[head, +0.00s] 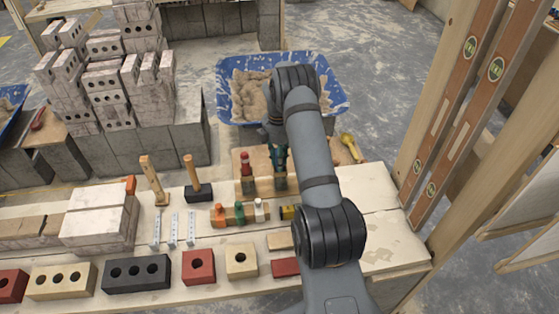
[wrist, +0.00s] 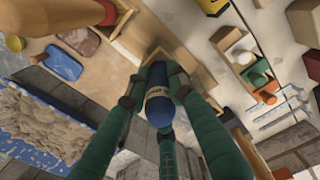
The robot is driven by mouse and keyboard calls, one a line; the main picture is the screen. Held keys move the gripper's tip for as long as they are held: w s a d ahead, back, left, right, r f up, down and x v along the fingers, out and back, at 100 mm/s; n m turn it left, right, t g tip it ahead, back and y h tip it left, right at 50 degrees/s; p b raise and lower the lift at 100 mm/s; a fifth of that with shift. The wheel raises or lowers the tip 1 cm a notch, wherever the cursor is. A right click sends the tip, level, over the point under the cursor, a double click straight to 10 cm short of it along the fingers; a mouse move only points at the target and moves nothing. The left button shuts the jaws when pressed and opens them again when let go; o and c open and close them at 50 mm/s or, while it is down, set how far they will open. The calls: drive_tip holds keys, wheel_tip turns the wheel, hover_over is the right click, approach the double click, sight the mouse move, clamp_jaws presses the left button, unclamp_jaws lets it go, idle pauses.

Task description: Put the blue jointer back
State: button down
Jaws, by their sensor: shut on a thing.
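The blue jointer shows as a dark blue handle with a pale band (wrist: 158,103) between my green fingers in the wrist view. My gripper (wrist: 155,80) is shut on it. In the head view my gripper (head: 279,157) is at a small wooden holder (head: 280,184) on the bench, and the jointer is mostly hidden there by the fingers. A light wooden edge (wrist: 160,53) lies just past the fingertips in the wrist view. I cannot tell whether the jointer's lower end is inside the holder or above it.
A red-handled tool (head: 246,163) stands upright just left of my gripper. Orange, green and white-topped pieces (head: 240,212) are in front. Wood-handled tools (head: 153,180) stand further left. A blue mortar tub (head: 335,103) is behind. Bricks (head: 137,273) line the front edge.

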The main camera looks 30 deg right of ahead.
drive_tip(key=shift+f, duration=0.15)
drive_tip(key=c, duration=1.4)
unclamp_jaws()
drive_tip(key=shift+c, duration=0.2)
wheel_tip(320, 180, up, 12)
drive_tip(key=shift+r, duration=0.1)
wheel_tip(320, 180, down, 12)
drive_tip(key=shift+f, duration=0.1)
drive_tip(key=shift+r, duration=0.2)
